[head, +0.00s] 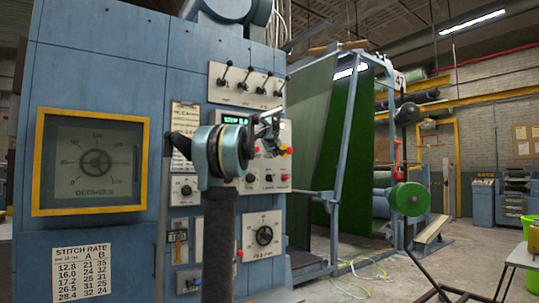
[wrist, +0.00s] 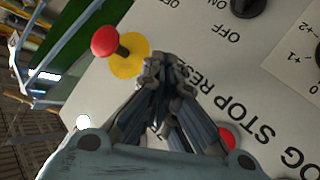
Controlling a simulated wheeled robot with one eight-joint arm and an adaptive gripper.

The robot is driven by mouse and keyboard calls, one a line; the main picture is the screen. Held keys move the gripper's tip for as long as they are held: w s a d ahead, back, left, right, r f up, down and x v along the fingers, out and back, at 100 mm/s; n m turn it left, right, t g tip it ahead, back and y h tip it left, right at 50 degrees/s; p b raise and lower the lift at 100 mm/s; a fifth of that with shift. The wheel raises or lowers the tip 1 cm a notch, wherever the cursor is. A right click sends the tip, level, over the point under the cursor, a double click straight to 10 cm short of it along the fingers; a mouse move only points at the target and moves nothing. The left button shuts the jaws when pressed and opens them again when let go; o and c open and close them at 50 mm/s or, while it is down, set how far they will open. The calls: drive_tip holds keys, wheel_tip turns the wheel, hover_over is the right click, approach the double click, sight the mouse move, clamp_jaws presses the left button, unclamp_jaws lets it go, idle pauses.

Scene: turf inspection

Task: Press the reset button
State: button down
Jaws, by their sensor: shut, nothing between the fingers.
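The control panel (wrist: 110,100) fills much of the wrist view, with the lettering STOP and part of RESET upside down. My gripper (wrist: 158,62) is shut and empty, its fingertips in front of the panel beside the RESET lettering. The reset button itself does not show; the fingers cover the panel near its label. A red button (wrist: 228,137) near STOP is partly covered by the fingers. In the head view my gripper (head: 270,122) is in front of the blue machine's panel. I cannot tell if the fingertips touch it.
A red mushroom knob (wrist: 105,41) on a yellow disc (wrist: 130,57) stands out close to the fingertips. A black rotary knob (wrist: 247,6) is at the top. Several levers (head: 244,78) stick out above in the head view. Green turf (head: 345,130) hangs to the right.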

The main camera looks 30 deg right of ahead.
drive_tip(key=shift+s, duration=0.2)
drive_tip(key=s, duration=0.5)
drive_tip(key=shift+d, duration=0.2)
idle(0.4)
idle(0.6)
drive_tip(key=s+a+f+n+g+y, duration=0.15)
drive_tip(key=s+a+f+y, duration=0.3)
drive_tip(key=a+f, duration=1.15)
drive_tip(key=s+a+f+g+y, duration=0.25)
drive_tip(key=s+a+f, duration=0.35)
drive_tip(key=a+f, duration=0.95)
drive_tip(key=s+a+f+g, duration=0.1)
drive_tip(key=s+a+f, duration=0.5)
drive_tip(key=s+f, duration=0.3)
drive_tip(key=s+a+f+g+y, duration=0.1)
drive_tip(key=s+a+f+g, duration=0.1)
drive_tip(key=s+a+f, duration=0.5)
drive_tip(key=s+a+f+g+y, duration=0.1)
drive_tip(key=s+a+f+g, duration=0.1)
drive_tip(key=s+a+f, duration=0.5)
drive_tip(key=s+f+n, duration=0.1)
drive_tip(key=s+f, duration=0.5)
